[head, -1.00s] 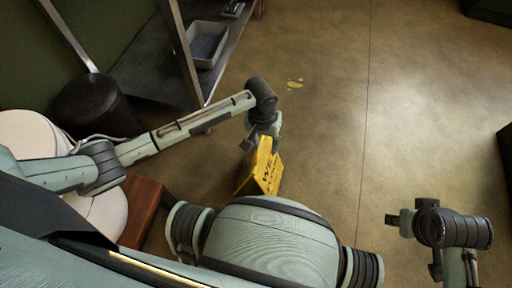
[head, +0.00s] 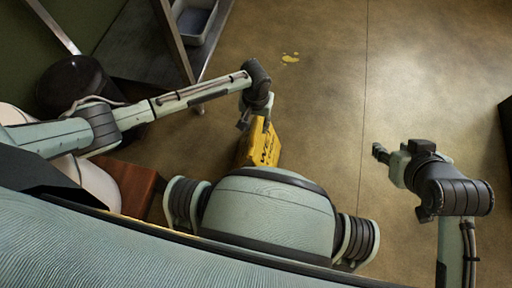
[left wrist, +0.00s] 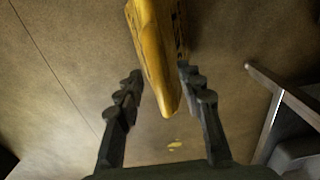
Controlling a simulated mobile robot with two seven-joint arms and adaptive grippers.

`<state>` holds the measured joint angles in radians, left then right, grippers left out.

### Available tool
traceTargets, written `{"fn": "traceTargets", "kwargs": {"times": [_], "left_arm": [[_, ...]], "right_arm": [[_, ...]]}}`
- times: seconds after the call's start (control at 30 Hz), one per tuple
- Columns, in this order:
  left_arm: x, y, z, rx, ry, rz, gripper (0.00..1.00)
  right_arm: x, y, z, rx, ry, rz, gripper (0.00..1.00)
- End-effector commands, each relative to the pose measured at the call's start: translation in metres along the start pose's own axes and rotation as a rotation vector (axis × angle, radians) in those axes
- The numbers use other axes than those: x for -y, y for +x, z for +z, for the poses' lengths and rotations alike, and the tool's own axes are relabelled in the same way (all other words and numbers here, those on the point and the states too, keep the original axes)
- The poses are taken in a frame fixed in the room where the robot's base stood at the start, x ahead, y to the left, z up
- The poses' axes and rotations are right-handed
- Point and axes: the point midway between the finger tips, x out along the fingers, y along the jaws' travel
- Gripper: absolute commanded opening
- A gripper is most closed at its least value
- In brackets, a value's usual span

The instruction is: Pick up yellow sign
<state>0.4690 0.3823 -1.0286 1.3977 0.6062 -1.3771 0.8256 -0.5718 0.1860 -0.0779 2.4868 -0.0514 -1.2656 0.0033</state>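The yellow sign (head: 262,150) with dark lettering stands on the floor, just in front of my body in the head view. Its lower part is hidden behind my body. My left gripper (head: 256,124) is at the sign's top edge. In the left wrist view, the open fingers of my left gripper (left wrist: 160,82) are on either side of the yellow sign (left wrist: 157,45), with a gap visible on the left. My right gripper (head: 380,153) is off to the right over bare floor, away from the sign; its finger opening is unclear.
A small yellow spill (head: 289,58) lies on the floor ahead. A metal shelf with a grey bin (head: 196,20) stands at upper left. A black round bin (head: 75,85) and a brown block (head: 137,188) are at left. The floor centre and right is clear.

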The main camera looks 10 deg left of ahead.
Motion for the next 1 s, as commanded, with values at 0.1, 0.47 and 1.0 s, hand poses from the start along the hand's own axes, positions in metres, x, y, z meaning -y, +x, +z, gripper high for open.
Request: {"fn": "traceTargets", "kwargs": {"times": [0.1, 0.47, 1.0], "left_arm": [[-0.0001, 0.0058, -0.0005, -0.001, 0.0, 0.0, 0.38], [-0.0002, 0.0062, -0.0004, -0.001, 0.0, 0.001, 0.24], [-0.0002, 0.0062, -0.0002, -0.001, 0.0, 0.001, 0.0]], "right_arm": [[0.0044, 0.001, -0.0083, -0.038, -0.001, -0.009, 0.4], [0.005, 0.0008, -0.0101, -0.045, -0.001, -0.01, 0.4], [0.005, 0.001, -0.0095, -0.042, -0.001, -0.01, 0.4]]}}
